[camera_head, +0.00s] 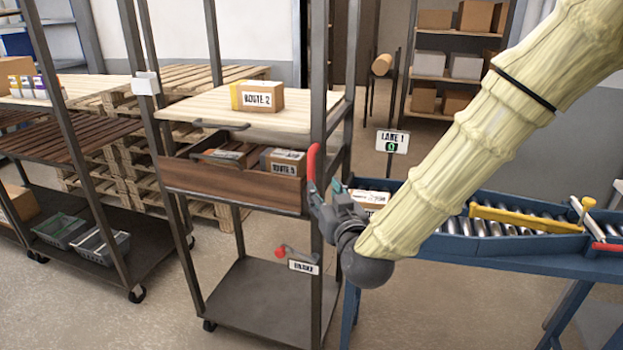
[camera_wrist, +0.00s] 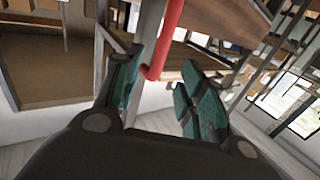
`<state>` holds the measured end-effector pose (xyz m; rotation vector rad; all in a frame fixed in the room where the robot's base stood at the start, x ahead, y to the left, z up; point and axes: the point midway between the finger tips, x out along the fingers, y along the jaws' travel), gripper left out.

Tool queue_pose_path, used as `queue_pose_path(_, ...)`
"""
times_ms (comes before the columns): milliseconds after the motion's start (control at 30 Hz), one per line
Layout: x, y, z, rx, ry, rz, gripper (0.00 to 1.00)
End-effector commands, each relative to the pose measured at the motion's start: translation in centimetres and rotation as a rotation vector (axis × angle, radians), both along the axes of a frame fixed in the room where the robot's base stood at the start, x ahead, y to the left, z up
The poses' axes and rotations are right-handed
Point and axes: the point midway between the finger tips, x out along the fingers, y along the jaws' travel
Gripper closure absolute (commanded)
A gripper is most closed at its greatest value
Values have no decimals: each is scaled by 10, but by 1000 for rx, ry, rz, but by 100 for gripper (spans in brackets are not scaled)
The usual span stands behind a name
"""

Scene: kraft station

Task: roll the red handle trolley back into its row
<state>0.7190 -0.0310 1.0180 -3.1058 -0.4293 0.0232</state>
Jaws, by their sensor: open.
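The trolley with the red handle (camera_head: 312,162) is a dark metal frame with a light wooden top shelf (camera_head: 205,112), a brown drawer (camera_head: 225,186) and a grey bottom shelf (camera_head: 255,292). My gripper (camera_head: 328,200) is at the handle's lower end, at the trolley's right front post. In the wrist view the red handle (camera_wrist: 165,38) runs down between the open fingers of my gripper (camera_wrist: 160,90), nearer the left finger. I cannot tell whether that finger touches it. A red-knobbed lever (camera_head: 281,252) with a "BRAKE" label (camera_head: 303,267) sits low on the trolley.
A "ROUTE 2" box (camera_head: 262,96) stands on the top shelf, and boxes lie in the drawer. Another trolley (camera_head: 75,150) stands at left, with pallets (camera_head: 185,78) behind. A blue roller conveyor (camera_head: 500,249) with a "LANE 1" sign (camera_head: 392,140) is close on the right. Floor shows in front.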

Motion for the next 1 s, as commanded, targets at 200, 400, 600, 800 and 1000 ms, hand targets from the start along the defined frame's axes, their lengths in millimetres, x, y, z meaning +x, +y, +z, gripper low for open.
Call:
queue_pose_path(200, 13, 5, 8, 2, -17, -1, 59)
queue_pose_path(400, 42, 13, 7, 1, -15, 0, 59)
queue_pose_path(600, 73, 22, 7, 1, -15, 0, 59)
queue_pose_path(800, 95, 28, 6, 1, -14, 0, 59)
queue_pose_path(1000, 104, 30, 6, 1, -14, 0, 59)
